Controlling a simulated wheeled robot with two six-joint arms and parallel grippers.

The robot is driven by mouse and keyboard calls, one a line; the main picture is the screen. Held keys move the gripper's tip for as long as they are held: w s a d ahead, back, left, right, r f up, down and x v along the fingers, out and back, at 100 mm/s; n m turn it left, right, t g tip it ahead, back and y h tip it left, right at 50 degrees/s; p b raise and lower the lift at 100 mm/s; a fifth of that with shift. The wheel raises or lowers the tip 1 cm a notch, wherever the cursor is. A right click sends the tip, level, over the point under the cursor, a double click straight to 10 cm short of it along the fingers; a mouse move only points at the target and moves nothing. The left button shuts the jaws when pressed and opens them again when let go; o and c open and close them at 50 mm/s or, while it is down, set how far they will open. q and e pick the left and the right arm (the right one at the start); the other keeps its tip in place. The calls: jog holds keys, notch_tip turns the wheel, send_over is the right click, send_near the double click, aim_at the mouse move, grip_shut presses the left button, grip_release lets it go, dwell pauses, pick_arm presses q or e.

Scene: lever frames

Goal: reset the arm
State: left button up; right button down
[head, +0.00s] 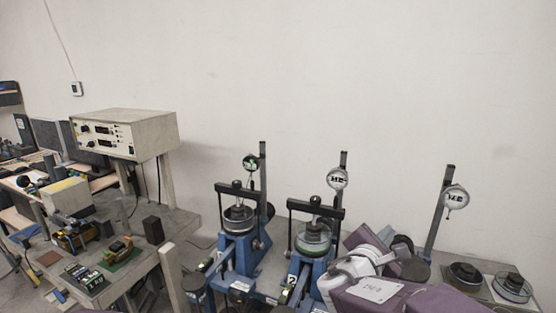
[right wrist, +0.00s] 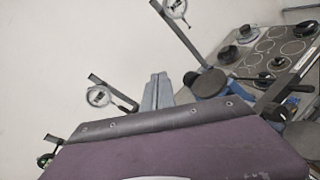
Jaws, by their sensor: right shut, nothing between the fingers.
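My right arm, purple and white, comes into the head view at the lower right, in front of the lever frames. Its gripper is shut and empty; its grey fingers (right wrist: 157,92) stick out past the purple housing in the right wrist view. A blue lever frame (head: 240,250) with a dial gauge on a post stands left of centre in the head view. A second blue lever frame (head: 306,264) stands to its right, its lower right side partly hidden by my arm. My left gripper is not in view.
A third dial gauge (head: 455,198) on a post rises behind my right arm. A grey table (head: 476,291) with round dark pieces is at the right. A bench at left carries a beige control box (head: 124,133) and small devices.

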jog(key=s+d+f+m+g+y, duration=0.2)
jog(key=s+f+m+g, duration=0.3)
jog(key=s+f, duration=0.5)
jog(key=s+d+f+m+g+y, duration=0.25)
jog(key=s+f+m+g, duration=0.4)
jog(key=f, duration=0.55)
jog(key=s+a+f+m+y, duration=0.4)
jog(key=a+f+m+y, duration=0.2)
jog(key=a+m, duration=0.5)
jog(key=shift+s+a+f+b, duration=0.2)
jog(key=shift+a+b, duration=0.15)
jog(key=shift+a, duration=0.25)
jog(key=shift+s, duration=0.1)
jog(key=c, duration=2.1)
grip_release()
jog(key=shift+c, duration=0.2)
